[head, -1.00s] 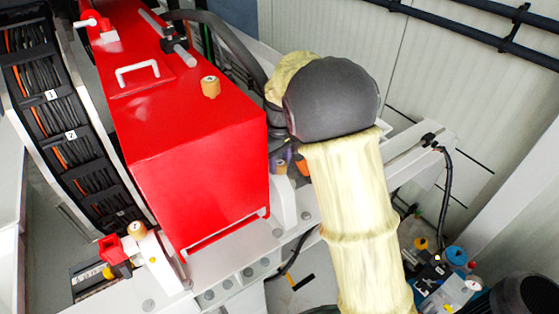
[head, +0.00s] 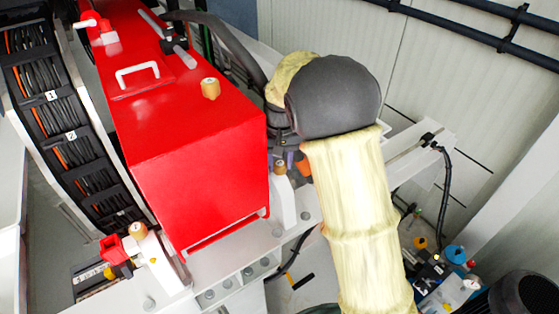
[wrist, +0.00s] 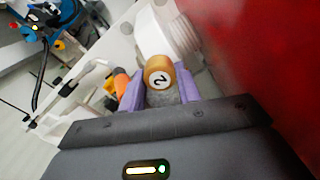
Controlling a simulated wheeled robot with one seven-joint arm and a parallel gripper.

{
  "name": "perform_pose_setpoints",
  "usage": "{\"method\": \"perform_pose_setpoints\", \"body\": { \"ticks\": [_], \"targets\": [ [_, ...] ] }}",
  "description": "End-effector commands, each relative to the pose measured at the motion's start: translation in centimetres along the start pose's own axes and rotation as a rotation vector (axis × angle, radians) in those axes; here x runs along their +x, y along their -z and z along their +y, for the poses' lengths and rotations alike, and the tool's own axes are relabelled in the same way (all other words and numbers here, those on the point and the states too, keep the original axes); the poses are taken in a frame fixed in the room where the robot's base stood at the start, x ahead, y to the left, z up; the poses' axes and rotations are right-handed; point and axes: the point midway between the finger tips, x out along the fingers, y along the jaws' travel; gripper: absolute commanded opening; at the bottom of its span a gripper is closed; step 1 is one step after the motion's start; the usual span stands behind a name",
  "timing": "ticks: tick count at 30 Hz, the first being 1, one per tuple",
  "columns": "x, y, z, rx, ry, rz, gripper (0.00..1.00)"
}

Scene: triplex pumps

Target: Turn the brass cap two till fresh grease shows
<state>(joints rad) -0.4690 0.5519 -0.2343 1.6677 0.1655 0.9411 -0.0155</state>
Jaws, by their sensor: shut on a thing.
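The brass cap two (wrist: 159,74) shows its round end face with a "2" on a white disc in the wrist view. The purple fingers of my gripper (wrist: 160,92) stand on either side of it, shut on it. In the head view, the cap (head: 281,167) is a small tan cylinder beside the red housing, below my dark wrist. My gripper is mostly hidden there by my own arm. No grease can be made out around the cap.
The red housing (head: 200,150) stands close beside the gripper. Similar brass caps sit on its top (head: 210,88) and at the lower left (head: 138,230). An orange part (wrist: 122,82) and a white rounded fitting (wrist: 160,35) are close to the fingers. Cables hang at the right.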

Motion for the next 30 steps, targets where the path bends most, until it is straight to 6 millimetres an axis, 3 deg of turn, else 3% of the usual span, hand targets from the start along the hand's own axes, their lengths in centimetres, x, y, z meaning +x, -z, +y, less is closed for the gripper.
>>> {"method": "perform_pose_setpoints", "body": {
  "ticks": [14,15,18,30],
  "targets": [
    [-0.15,0.12,-0.06,0.030,0.002,0.006,0.10],
    [-0.16,0.13,-0.06,0.030,0.002,0.006,0.35],
    [-0.14,0.11,-0.06,0.029,0.002,0.005,0.55],
    [-0.49,0.07,-0.03,0.028,0.001,0.003,0.55]
  ]
}}
